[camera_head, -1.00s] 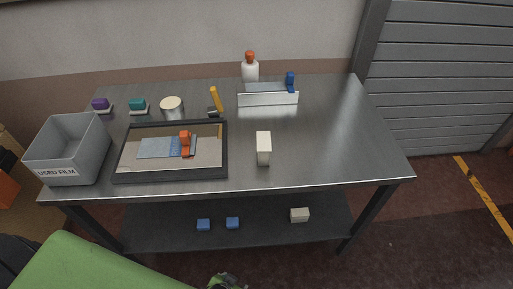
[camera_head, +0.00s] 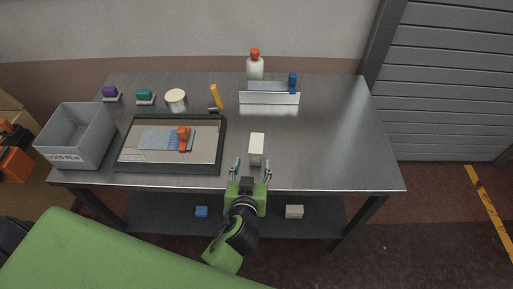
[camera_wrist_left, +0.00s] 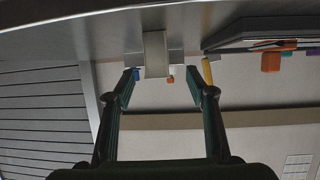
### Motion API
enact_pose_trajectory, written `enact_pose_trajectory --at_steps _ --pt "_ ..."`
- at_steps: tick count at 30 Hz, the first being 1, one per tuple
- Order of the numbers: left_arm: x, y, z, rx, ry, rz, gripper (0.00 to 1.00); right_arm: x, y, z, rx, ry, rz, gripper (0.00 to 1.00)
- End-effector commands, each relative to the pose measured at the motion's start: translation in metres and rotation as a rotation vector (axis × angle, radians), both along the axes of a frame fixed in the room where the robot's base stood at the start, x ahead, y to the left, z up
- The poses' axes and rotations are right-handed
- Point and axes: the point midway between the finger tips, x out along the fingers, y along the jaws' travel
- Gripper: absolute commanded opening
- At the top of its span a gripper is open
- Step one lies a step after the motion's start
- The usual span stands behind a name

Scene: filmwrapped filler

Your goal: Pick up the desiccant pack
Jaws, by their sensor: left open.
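The desiccant pack, which I take to be the upright white block (camera_head: 257,146), stands near the front edge of the steel table, right of the dark tray. My left gripper (camera_head: 252,169) is open at the table's front edge, just in front of the block, with one finger toward each side. In the left wrist view the block (camera_wrist_left: 156,53) appears beyond and between the open fingertips (camera_wrist_left: 160,78); I see no contact. My right gripper is not in view.
A black-rimmed tray (camera_head: 122,167) with film and an orange tool lies left of the block. A grey bin (camera_head: 75,150) stands at the far left. A white rack (camera_head: 269,99) and a bottle (camera_head: 255,68) stand behind. The table's right side (camera_head: 345,150) is clear.

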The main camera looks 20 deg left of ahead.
Motion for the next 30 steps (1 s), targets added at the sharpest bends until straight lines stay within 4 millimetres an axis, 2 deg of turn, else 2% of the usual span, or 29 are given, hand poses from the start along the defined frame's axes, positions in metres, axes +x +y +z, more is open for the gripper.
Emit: enact_pose_trajectory --at_steps 3,6,14,20,24,30 --pt "0.022 0.005 -0.006 0.004 0.0 -0.001 0.51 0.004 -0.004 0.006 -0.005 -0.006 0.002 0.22" --pt "0.033 0.007 -0.013 0.003 0.001 -0.001 0.51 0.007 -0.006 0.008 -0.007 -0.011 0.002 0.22" --pt "0.048 0.009 -0.017 0.002 0.001 -0.001 0.51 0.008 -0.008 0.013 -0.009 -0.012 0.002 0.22" --pt "0.073 0.01 -0.021 0.004 0.003 -0.001 0.51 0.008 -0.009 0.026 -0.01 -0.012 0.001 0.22" --pt "0.086 0.013 -0.029 0.003 0.002 -0.002 0.51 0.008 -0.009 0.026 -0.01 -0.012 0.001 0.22" --pt "0.091 0.014 -0.033 0.001 0.003 -0.001 0.51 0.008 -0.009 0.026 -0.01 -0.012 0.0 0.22"
